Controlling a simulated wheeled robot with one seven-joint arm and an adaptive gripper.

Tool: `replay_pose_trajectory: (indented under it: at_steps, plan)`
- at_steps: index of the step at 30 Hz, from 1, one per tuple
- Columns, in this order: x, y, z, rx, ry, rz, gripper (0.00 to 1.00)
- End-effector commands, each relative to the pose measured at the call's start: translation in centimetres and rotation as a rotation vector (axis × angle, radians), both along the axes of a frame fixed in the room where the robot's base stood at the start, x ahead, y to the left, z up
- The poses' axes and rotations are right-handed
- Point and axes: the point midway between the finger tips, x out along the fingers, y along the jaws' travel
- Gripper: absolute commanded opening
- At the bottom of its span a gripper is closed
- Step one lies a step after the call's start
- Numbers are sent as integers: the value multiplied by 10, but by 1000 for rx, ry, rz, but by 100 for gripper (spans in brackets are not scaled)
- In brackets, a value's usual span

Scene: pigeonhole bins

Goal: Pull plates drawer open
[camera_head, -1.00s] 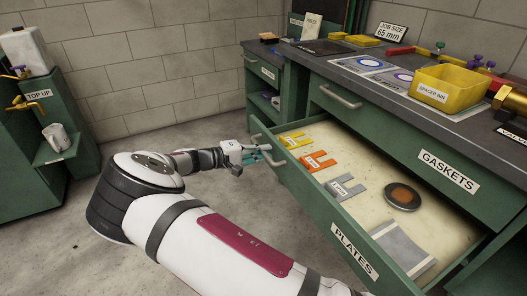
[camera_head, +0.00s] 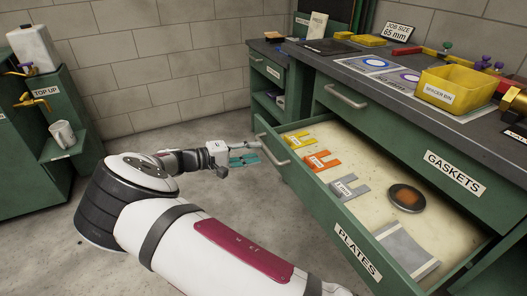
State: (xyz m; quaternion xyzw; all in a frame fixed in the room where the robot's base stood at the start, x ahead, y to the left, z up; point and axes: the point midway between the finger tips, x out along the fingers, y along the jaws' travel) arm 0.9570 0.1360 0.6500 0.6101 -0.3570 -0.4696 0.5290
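The green plates drawer, labelled PLATES (camera_head: 358,249), stands well out from the bench, and its inside is in full view. Its bar handle (camera_head: 272,150) is at the left end of the drawer front. My gripper (camera_head: 250,159), with teal fingers, is just left of that handle, with a small gap between them. It holds nothing that I can see. The fingers are too small in view to tell how far apart they are.
In the drawer lie yellow (camera_head: 300,138), orange (camera_head: 321,161) and grey (camera_head: 348,187) slotted plates, a dark disc (camera_head: 406,198) and a grey sheet (camera_head: 406,250). The gaskets drawer (camera_head: 420,150) above is shut.

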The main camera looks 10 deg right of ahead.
Motion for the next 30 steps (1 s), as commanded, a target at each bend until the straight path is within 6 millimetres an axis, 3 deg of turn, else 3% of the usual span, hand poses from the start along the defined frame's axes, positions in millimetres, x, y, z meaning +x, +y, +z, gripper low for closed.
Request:
replay_pose_trajectory:
  at_steps: [6,12,30]
  plan:
    - [-12,39,8,1,-1,2,33]
    - [-19,58,11,1,-1,0,33]
    - [-20,62,12,1,0,0,33]
